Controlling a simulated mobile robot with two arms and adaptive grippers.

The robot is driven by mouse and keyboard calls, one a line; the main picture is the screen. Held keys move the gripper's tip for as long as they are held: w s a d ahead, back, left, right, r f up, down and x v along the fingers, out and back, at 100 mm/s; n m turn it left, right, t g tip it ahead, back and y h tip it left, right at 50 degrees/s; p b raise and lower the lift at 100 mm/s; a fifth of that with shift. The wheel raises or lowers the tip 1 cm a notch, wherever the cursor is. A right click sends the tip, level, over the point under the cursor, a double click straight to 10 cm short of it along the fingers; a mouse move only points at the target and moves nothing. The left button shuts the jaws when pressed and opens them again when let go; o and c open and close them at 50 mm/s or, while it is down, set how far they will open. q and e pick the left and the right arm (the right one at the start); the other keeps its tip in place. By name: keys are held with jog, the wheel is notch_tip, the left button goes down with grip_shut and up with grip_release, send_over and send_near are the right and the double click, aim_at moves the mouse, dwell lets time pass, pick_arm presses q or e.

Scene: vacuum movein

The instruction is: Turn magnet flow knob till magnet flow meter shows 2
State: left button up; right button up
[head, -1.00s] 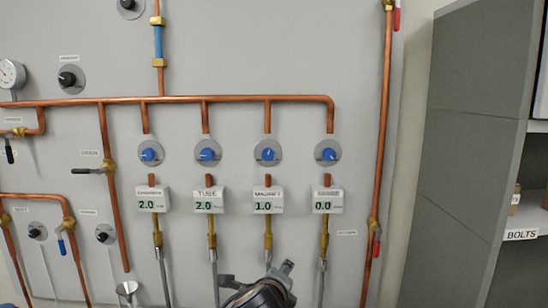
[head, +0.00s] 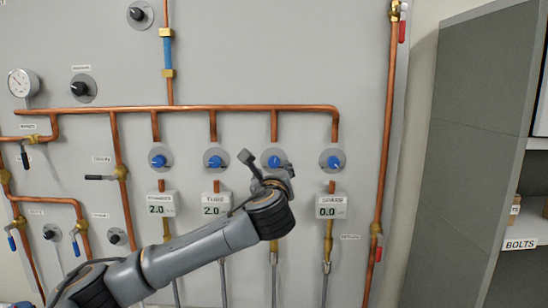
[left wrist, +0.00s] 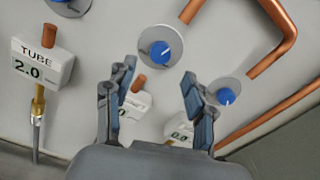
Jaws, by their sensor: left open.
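The magnet flow knob (head: 273,160), a blue knob on a grey disc, is third from the left in a row on the wall panel. It also shows in the left wrist view (left wrist: 160,50), its disc just beyond my fingertips. My left gripper (head: 266,170) is open and empty in front of the panel, just below the knob. In the left wrist view its two fingers (left wrist: 160,72) stand apart on either side below the knob; contact is not visible. The magnet flow meter (left wrist: 139,103) is partly hidden behind a finger, its reading not legible; my arm covers it in the head view.
Neighbouring blue knobs sit left (head: 215,158) and right (head: 332,160). The tube meter (head: 215,204) reads 2.0 and the rightmost meter (head: 330,206) reads 0.0. A copper pipe (head: 180,108) runs above the knobs. A grey shelf (head: 480,130) stands at the right.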

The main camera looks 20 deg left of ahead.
aim_at(274, 164)
pick_arm(q)
jog(key=p+x, duration=0.1)
jog(key=x, duration=0.3)
jog(key=shift+w+a+r+p, duration=0.1)
jog(key=shift+w+p, duration=0.3)
jog(key=shift+w+a, duration=0.15)
jog(key=shift+w, duration=0.55)
jog(key=shift+c, duration=0.2)
grip_shut()
